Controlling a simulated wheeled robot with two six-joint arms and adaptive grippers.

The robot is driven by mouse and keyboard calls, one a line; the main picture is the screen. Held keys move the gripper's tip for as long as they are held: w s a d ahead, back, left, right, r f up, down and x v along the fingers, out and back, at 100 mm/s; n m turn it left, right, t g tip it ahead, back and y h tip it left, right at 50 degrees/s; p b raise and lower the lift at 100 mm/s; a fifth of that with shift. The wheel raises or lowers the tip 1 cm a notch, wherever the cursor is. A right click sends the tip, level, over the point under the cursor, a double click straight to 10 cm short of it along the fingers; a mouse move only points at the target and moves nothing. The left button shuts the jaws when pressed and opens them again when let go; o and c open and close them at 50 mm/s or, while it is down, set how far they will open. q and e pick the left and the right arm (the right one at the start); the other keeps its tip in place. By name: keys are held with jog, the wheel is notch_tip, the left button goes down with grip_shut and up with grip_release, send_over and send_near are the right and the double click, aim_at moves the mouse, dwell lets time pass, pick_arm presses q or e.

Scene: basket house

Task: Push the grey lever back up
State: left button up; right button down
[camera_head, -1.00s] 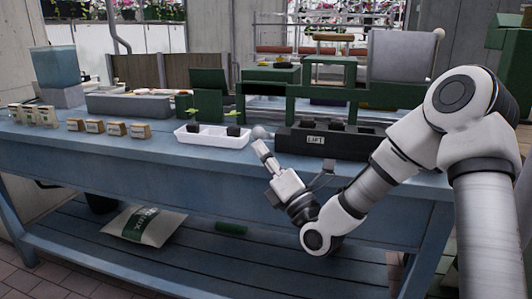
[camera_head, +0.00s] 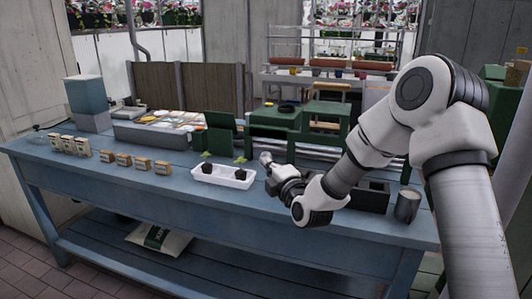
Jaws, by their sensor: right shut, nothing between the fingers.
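My right gripper (camera_head: 266,161) is shut and empty. It reaches in from the right, over the front part of the blue bench, just right of the white seedling tray (camera_head: 222,178). Its tip is in front of the green machine (camera_head: 275,121). The grey lever cannot be clearly told apart: a small pale grey shape shows at the gripper's tip, and I cannot tell whether it is the lever's knob or the finger. Contact cannot be told either. My right arm hides part of the machine and of the dark tray (camera_head: 373,193) beside it. My left gripper is out of view.
Small seed boxes (camera_head: 123,159) stand in a row on the blue bench (camera_head: 110,180). A metal cup (camera_head: 407,205) stands near its right end. A blue container (camera_head: 87,95) sits at the back left. A white sack (camera_head: 158,240) lies on the lower shelf.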

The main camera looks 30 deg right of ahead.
pick_arm(q)
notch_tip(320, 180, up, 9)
jog(key=p, duration=0.7)
pick_arm(e)
jog(key=w+d+r+m+g, duration=0.2)
jog(key=w+d, duration=0.1)
jog(key=shift+d+r, duration=0.3)
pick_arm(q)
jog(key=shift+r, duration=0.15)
